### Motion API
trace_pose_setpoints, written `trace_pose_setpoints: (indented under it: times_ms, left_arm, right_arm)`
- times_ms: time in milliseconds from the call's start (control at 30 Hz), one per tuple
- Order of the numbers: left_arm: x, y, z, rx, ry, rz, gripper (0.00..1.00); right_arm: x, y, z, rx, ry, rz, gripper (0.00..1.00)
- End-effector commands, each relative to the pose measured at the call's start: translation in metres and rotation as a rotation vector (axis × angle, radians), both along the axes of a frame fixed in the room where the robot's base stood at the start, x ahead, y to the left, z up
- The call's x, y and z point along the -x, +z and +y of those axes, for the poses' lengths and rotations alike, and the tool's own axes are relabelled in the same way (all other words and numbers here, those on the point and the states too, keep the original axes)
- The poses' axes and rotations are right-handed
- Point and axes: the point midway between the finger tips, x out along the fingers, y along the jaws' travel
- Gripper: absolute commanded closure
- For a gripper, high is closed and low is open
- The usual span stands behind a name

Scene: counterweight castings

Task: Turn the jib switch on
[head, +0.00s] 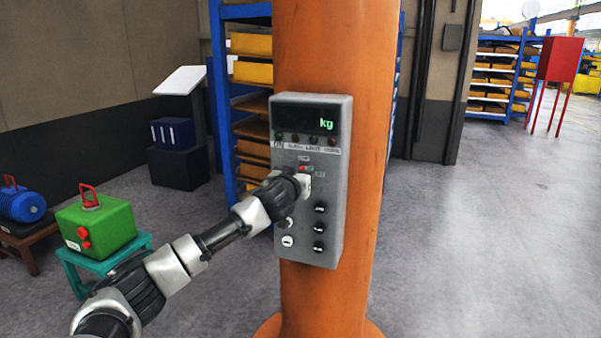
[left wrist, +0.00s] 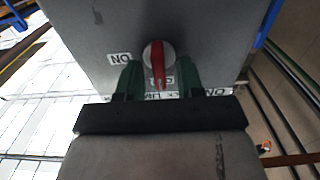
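The jib switch is a round knob with a narrow red handle (left wrist: 157,62) on a grey control box (head: 333,180). In the left wrist view the handle runs up and down the picture, and an upside-down ON label (left wrist: 120,58) sits left of it. My left gripper (left wrist: 158,80) is at the box face, with one green finger on each side of the knob. Gaps show between the fingers and the red handle, so it is open around it. In the head view the left gripper (head: 304,182) covers part of the switch area. My right gripper is in neither view.
The box is mounted on an orange column (head: 335,40). Its display (head: 308,121) shows a green "kg". Several black knobs (head: 320,228) sit below the switch. A green casting (head: 95,225) rests on a teal stand at left.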

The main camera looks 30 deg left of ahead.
Motion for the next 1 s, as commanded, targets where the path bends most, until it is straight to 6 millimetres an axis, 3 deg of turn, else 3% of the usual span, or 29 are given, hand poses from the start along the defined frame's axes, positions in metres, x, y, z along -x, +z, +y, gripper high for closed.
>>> trace_pose_setpoints:
  times_ms: [67, 300, 667, 1000]
  left_arm:
    - [0.0, 0.0, 0.0, 0.0, 0.0, 0.0, 0.66]
    - [0.0, 0.0, 0.0, 0.0, 0.001, 0.0, 1.0]
    - [0.0, 0.001, 0.0, -0.034, 0.001, 0.008, 1.0]
    - [0.0, 0.001, -0.003, -0.244, 0.0, 0.06, 1.0]
  right_arm:
    - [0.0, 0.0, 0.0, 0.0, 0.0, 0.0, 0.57]
    - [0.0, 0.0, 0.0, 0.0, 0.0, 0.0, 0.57]
    - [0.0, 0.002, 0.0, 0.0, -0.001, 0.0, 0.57]
    - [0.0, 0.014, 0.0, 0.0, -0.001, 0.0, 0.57]
